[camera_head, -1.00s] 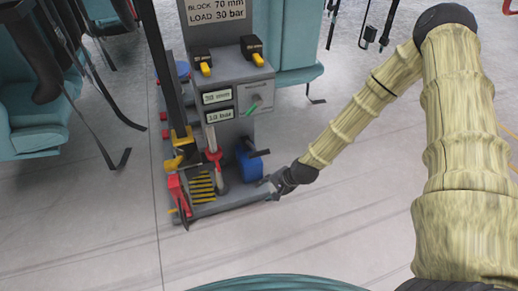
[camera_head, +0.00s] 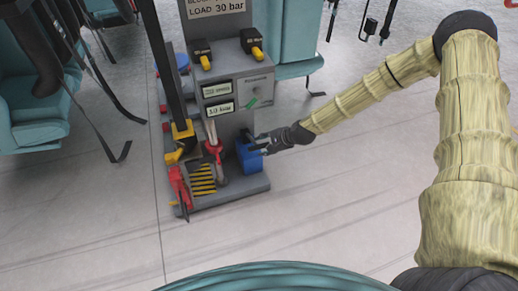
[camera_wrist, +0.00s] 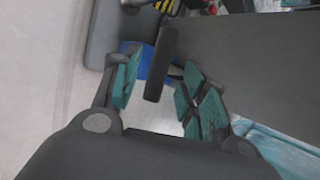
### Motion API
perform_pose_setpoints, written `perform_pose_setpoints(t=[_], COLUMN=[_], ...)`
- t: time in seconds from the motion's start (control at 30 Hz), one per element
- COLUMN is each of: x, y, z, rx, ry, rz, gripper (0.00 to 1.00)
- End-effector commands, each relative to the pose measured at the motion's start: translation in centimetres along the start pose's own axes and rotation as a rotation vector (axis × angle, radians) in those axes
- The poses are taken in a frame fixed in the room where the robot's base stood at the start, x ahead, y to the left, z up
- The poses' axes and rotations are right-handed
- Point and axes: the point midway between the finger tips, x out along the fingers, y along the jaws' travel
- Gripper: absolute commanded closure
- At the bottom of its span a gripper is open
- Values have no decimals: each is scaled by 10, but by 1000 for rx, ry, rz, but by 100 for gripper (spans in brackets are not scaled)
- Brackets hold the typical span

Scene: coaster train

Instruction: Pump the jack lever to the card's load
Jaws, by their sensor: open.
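The blue jack pump (camera_head: 249,157) stands on the grey base of the stand. In the wrist view, its blue body (camera_wrist: 163,67) shows behind the black lever (camera_wrist: 161,62). My gripper (camera_head: 260,143) is at the pump's upper right. In the wrist view my gripper (camera_wrist: 159,72) is open, its teal pads on either side of the lever, with gaps visible. In the head view the fingers mostly hide the lever. The card (camera_head: 215,8) is cut off at the top; "LOAD 30 bar" is readable. The lower display (camera_head: 220,111) is blurred.
A red clamp (camera_head: 180,187) and yellow-striped plate (camera_head: 203,180) are left of the pump. Teal seats (camera_head: 33,107) flank the stand. The floor in front is clear.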

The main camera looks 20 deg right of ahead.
Motion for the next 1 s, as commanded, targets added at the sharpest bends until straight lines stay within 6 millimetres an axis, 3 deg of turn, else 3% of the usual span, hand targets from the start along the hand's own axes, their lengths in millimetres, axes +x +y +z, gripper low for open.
perform_pose_setpoints(t=[0.1, 0.3, 0.7, 0.93, 1.0], x=[20, 38, 42, 42, 42], y=[2, 0, 0, 0, 1], z=[0, 0, 0, 0, 0], rx=[-1, -2, -1, 0, 0], ry=[0, 0, 0, 0, 0], rz=[1, 0, 0, 1, 1], gripper=[57, 57, 57, 97, 100])
